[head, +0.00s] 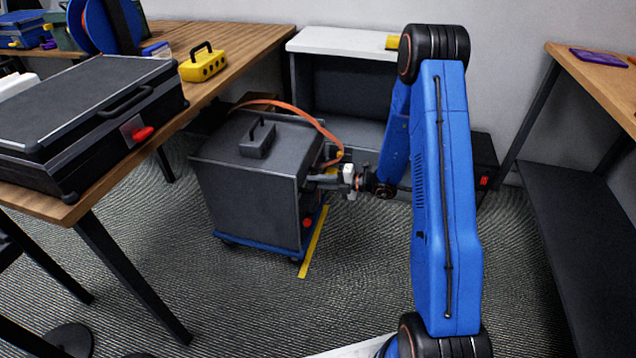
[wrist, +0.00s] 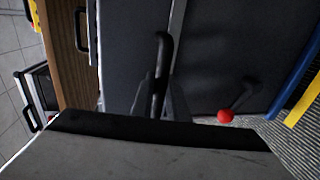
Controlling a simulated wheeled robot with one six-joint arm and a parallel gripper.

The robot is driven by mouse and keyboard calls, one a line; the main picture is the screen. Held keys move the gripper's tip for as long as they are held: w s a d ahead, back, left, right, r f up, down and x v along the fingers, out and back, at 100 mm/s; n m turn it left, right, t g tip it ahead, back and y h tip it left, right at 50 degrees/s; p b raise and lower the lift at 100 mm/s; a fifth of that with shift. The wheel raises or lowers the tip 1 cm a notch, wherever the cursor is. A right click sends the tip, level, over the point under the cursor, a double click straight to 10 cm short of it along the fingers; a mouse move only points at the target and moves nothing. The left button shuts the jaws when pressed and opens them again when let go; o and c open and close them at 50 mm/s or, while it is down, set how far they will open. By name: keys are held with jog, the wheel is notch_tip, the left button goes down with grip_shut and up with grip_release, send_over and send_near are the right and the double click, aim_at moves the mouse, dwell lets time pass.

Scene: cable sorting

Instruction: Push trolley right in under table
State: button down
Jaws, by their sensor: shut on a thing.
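The trolley is a dark grey box (head: 250,190) on a blue wheeled base (head: 262,250). It stands on the carpet beside the wooden table (head: 225,55), mostly clear of the tabletop in the head view. A yellow floor strip (head: 314,245) runs along its right side. My gripper (head: 318,182) is at the box's right face. In the wrist view it is shut on a black bar handle (wrist: 161,75) on that face, with a red knob (wrist: 225,116) nearby. The handle's lower part is hidden by my gripper.
An orange cable (head: 290,108) loops over the box's top. A white-topped cabinet (head: 345,42) stands behind. A dark case (head: 485,165) and another table (head: 600,75) are right. Open carpet lies in front.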

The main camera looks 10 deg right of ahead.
jog(key=r+x, duration=0.3)
jog(key=x, duration=1.2)
jog(key=a+r+x, duration=0.1)
jog(key=r+x, duration=0.2)
jog(key=x, duration=1.3)
jog(key=shift+w+a, duration=0.3)
jog(key=shift+w, duration=0.25)
jog(key=shift+r, duration=0.15)
jog(key=c, duration=1.7)
grip_release()
jog(key=shift+a, duration=0.15)
jog(key=shift+c, duration=0.2)
jog(key=v, duration=1.7)
jog(key=shift+d, duration=0.3)
jog(key=shift+s, duration=0.1)
